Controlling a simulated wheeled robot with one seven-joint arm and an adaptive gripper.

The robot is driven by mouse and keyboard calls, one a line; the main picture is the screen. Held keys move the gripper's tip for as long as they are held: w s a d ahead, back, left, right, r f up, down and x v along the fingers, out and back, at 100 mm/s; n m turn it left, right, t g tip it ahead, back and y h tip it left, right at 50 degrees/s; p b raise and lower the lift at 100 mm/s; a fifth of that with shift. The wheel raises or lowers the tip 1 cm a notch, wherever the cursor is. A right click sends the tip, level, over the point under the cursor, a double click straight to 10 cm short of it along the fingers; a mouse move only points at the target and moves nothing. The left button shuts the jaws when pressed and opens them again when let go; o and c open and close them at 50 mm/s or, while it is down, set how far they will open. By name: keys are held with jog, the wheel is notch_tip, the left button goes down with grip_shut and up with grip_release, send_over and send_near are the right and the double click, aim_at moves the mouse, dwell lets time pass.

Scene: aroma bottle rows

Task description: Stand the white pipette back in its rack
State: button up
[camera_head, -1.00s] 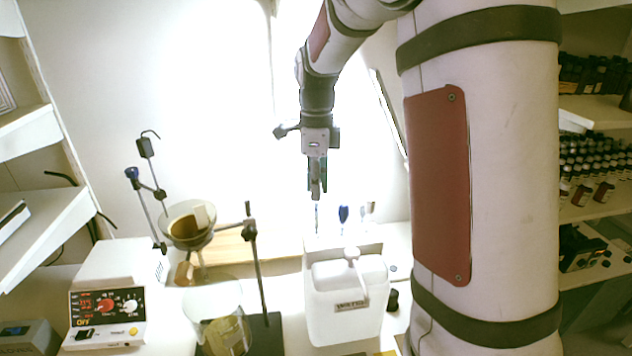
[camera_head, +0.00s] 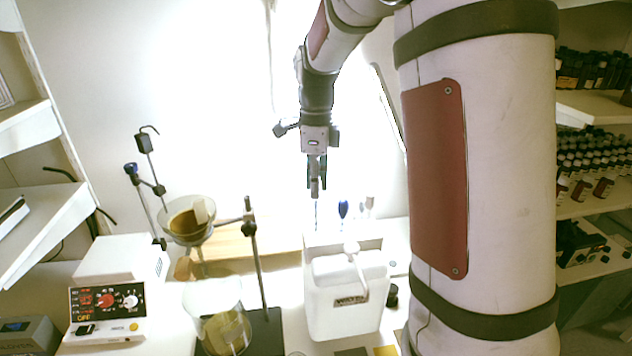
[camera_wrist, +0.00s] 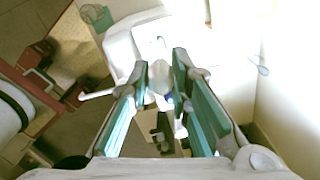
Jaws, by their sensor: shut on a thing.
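My gripper (camera_head: 316,190) points straight down above and behind the white jug. It is shut on the white pipette, whose thin lower end (camera_head: 316,215) hangs upright below the fingers. In the wrist view, a pale bulb-like shape (camera_wrist: 160,78) shows between the teal-padded fingers, but it is blurred. A blue-bulbed pipette (camera_head: 343,209) and a pale pipette (camera_head: 369,203) stand upright to the right of the held one. The rack's body is not clear; a white upright panel (camera_head: 345,243) shows below them, behind the jug.
The white jug (camera_head: 342,310) stands in front of the pipettes. To the left are a stand rod (camera_head: 257,265), a glass bowl (camera_head: 188,222), a beaker (camera_head: 215,300) and a control box (camera_head: 105,310). Shelves of bottles (camera_head: 590,160) are at the right.

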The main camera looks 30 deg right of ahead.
jog(key=shift+f, duration=0.6)
jog(key=shift+f+b, duration=0.55)
jog(key=shift+f, duration=0.9)
jog(key=shift+f+b, duration=0.3)
jog(key=shift+f, duration=0.25)
jog(key=o, duration=0.7)
jog(key=shift+r, duration=0.1)
